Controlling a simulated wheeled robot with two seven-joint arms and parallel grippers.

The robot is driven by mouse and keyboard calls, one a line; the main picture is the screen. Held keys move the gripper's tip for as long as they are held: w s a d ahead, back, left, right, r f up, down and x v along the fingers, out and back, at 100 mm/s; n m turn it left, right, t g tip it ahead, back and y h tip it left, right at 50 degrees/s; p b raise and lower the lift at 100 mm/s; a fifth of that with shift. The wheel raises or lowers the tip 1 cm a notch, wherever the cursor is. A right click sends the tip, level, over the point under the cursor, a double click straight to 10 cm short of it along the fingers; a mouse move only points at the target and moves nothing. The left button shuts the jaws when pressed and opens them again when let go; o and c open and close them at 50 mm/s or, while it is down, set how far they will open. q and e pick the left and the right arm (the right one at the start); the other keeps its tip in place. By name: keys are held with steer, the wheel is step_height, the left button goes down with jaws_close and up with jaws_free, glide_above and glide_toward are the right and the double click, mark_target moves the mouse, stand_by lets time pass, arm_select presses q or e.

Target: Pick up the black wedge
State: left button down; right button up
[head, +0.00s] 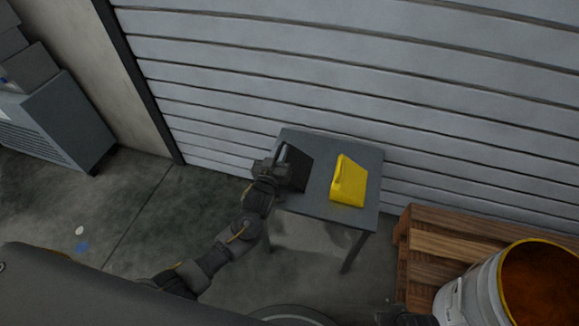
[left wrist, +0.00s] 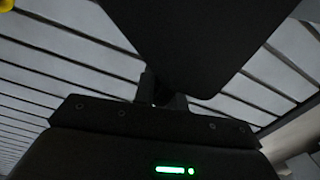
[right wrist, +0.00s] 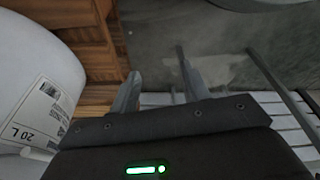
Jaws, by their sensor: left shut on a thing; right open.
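The black wedge (head: 297,169) is at the left side of a small grey table (head: 318,208) in the head view. My left gripper (head: 275,170) is shut on it from the left. In the left wrist view the black wedge (left wrist: 205,40) fills the upper middle, right beyond the fingers (left wrist: 165,98). I cannot tell whether its underside touches the tabletop. A yellow wedge (head: 348,182) stands apart on the right half of the table. My right gripper (right wrist: 160,85) is open and empty, low down beside the pallet and bucket.
A wooden pallet (head: 440,247) and a white bucket (head: 473,297) with a yellow rim and orange-brown inside stand at the lower right. A slatted grey wall (head: 300,85) rises behind the table. A grey cabinet (head: 62,125) is at the left.

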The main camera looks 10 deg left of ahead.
stand_by(0.5)
arm_select(q)
steer(key=shift+r, duration=0.45)
step_height(320, 180, up, 2)
steer(key=shift+r+p, duration=0.25)
steer(key=shift+p, duration=0.25)
steer(key=s+a+r+p, duration=0.2)
steer(key=s+a+r, duration=0.7)
steer(key=s, duration=0.1)
steer(key=shift+a+r, duration=0.3)
steer(key=shift+r, duration=0.1)
arm_select(e)
steer(key=s+f, duration=0.3)
steer(key=f, duration=0.4)
steer(key=shift+d+f+g, duration=0.15)
steer(key=shift+d+g, duration=0.15)
steer(key=shift+d, duration=0.15)
